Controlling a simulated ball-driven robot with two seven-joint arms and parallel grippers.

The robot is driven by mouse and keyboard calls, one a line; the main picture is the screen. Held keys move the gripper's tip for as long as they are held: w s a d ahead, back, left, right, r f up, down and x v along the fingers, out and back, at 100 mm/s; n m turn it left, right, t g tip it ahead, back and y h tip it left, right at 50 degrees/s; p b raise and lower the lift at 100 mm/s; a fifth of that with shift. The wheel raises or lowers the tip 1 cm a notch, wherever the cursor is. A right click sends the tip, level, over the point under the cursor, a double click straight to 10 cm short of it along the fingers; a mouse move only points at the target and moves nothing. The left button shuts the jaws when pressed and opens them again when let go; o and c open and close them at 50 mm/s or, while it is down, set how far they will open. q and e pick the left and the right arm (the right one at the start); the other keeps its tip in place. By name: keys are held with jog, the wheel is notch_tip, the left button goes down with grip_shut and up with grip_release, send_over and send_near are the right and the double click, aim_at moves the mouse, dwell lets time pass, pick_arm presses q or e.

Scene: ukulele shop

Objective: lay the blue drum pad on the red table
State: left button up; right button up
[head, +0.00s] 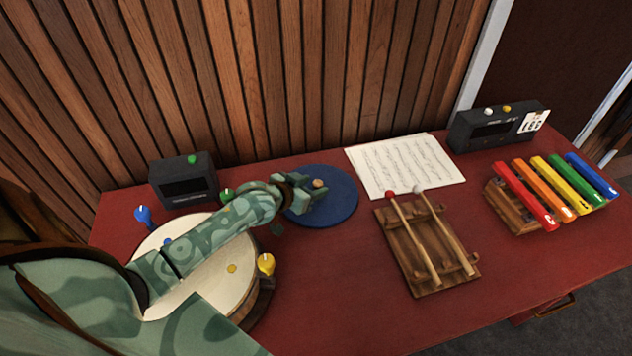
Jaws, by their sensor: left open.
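The blue drum pad (335,208) is a flat round disc on the red table (345,285), between the drum and the sheet music. It appears to lie flat on the tabletop. My left gripper (314,196) is open over the left part of the pad, and my arm reaches across the drum to it. The gripper hides part of the pad's left side. A small tan spot shows between the fingers; I cannot tell what it is. My right gripper is not in view.
A drum (213,287) with coloured knobs stands under my left arm. A dark box (183,181) is behind it. Sheet music (405,166), a wooden rack (410,258) with two mallets, a coloured xylophone (515,208) and another dark device (490,128) stand to the right. The front middle table is clear.

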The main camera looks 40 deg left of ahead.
pick_arm(q)
jog(key=shift+p+v, duration=0.7)
jog(key=shift+v, duration=1.6)
jog(key=shift+r, duration=0.15)
